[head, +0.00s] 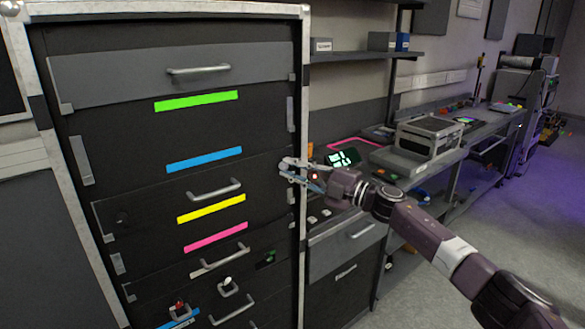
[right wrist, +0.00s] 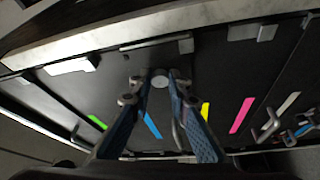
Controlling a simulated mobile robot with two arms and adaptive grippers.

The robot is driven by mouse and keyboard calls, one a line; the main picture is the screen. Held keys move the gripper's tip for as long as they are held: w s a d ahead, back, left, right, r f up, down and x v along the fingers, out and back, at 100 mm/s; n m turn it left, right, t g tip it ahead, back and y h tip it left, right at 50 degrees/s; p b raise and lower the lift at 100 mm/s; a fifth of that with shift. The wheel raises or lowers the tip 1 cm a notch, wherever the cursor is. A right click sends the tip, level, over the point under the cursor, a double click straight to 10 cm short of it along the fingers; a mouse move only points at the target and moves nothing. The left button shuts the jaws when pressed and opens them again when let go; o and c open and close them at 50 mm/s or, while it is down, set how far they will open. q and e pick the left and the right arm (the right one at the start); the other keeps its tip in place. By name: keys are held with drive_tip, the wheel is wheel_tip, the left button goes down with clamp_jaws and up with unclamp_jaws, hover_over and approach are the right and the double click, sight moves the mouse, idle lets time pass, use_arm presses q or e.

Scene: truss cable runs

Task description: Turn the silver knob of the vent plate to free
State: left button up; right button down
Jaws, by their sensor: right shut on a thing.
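My right gripper (head: 290,168) reaches in from the right to the right edge of the tall dark cabinet front (head: 130,140). In the right wrist view its two fingers stand on either side of a round silver knob (right wrist: 161,80), shut on it. The knob's round face points at the camera, with no clear mark of its turn. The vent plate around it is dark, and its outline is hard to tell. In the head view the gripper covers the knob. My left gripper is in neither view.
The cabinet's pale metal frame post (head: 301,110) runs close beside my right gripper. Drawer handles (head: 215,190) stick out to the left and below. A small silver knob-like part (head: 227,281) and a red one sit low down. A workbench (head: 400,180) lies behind my right arm.

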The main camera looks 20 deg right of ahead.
idle(0.6)
drive_tip(key=c, duration=1.8)
unclamp_jaws()
drive_tip(key=v, duration=1.2)
